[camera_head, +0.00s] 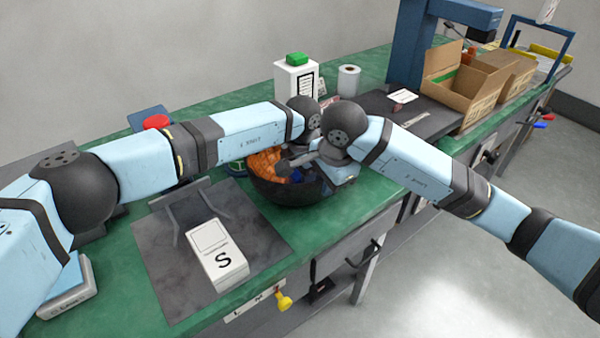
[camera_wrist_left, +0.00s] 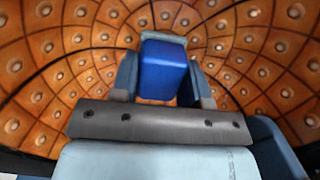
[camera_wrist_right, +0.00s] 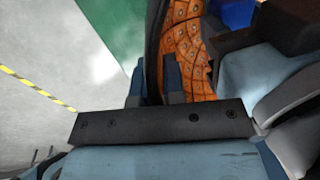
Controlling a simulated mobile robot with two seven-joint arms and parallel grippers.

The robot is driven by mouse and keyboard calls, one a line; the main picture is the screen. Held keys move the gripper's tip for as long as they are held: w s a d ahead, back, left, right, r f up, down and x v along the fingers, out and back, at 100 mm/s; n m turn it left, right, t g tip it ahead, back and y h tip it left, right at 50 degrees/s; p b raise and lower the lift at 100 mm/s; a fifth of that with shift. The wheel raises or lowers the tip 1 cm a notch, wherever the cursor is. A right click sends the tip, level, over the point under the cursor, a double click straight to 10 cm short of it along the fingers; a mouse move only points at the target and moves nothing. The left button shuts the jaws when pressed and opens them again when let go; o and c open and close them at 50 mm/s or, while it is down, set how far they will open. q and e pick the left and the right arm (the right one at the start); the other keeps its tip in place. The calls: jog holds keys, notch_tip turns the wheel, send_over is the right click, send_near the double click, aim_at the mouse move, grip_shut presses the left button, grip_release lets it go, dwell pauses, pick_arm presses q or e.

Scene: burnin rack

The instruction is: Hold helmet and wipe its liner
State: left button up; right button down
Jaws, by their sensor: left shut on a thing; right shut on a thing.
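The helmet (camera_head: 278,191) is a dark shell lying open side up on the green bench, with an orange, studded liner (camera_head: 264,162). The liner fills the left wrist view (camera_wrist_left: 60,50). My left gripper (camera_wrist_left: 165,85) is inside the helmet, shut on a blue block (camera_wrist_left: 165,70) held against or close above the liner; contact cannot be told. My right gripper (camera_wrist_right: 153,90) is shut on the helmet's dark rim (camera_wrist_right: 154,45), one finger on each side of the wall. In the head view, my wrists hide much of the helmet's far side.
A white box marked S (camera_head: 222,262) lies on a grey mat (camera_head: 165,270) left of the helmet. Behind stand a white container with a green cap (camera_head: 297,85), a white roll (camera_head: 348,81) and open cardboard boxes (camera_head: 470,95). A red button (camera_head: 157,121) is at the back left.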

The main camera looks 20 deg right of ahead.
pick_arm(q)
notch_tip(320, 180, up, 14)
dwell(1.3)
pick_arm(e)
jog(key=c, duration=1.1)
grip_release()
